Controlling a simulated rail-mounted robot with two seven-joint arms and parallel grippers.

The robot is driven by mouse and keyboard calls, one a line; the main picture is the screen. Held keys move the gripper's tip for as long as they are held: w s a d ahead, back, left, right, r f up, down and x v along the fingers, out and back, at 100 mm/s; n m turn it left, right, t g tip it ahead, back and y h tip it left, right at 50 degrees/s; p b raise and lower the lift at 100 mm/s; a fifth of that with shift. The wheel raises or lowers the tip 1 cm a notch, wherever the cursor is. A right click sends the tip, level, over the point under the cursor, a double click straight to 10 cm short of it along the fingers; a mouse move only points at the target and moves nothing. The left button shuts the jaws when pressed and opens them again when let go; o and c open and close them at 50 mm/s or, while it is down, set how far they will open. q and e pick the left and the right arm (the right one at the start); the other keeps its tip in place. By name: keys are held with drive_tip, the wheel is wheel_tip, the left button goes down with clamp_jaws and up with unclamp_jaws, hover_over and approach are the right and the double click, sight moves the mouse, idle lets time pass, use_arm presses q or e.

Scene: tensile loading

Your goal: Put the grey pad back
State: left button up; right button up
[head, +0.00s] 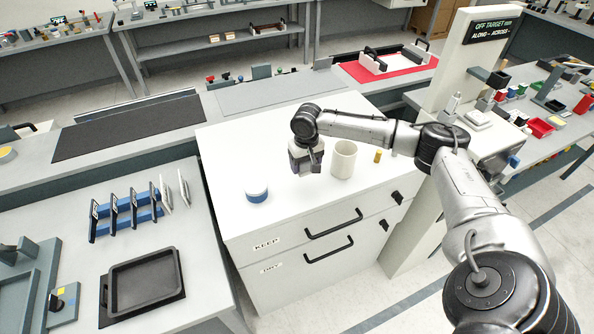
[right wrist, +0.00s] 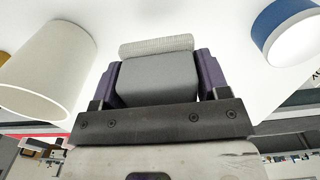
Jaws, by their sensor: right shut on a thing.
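The grey pad (right wrist: 158,82), a block with a paler, textured strip along its far edge, sits between the two purple fingers of my right gripper (right wrist: 157,75) in the right wrist view. The gripper is shut on it. In the head view my right gripper (head: 307,168) points down over the white cabinet top (head: 232,160), left of a cream cylinder. The pad is mostly hidden there by the gripper, and I cannot tell whether it touches the top. My left gripper is not in view.
The cream open cylinder (head: 343,160) stands close right of the gripper, with a small brass cylinder (head: 378,157) beyond it. A blue-and-white round container (head: 257,192) is to the left. A black tray (head: 143,283) and blue rack (head: 127,220) stand on the left bench.

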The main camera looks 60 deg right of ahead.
drive_tip(key=w+f, duration=0.1)
drive_tip(key=w+d, duration=0.1)
drive_tip(key=w+f, duration=0.1)
drive_tip(key=w, duration=0.1)
drive_tip(key=shift+d+f, duration=0.3)
drive_tip(key=shift+f, duration=2)
drive_tip(key=shift+f, duration=0.1)
drive_tip(key=o, duration=0.8)
wheel_tip(320, 180, up, 12)
drive_tip(key=shift+r, duration=0.1)
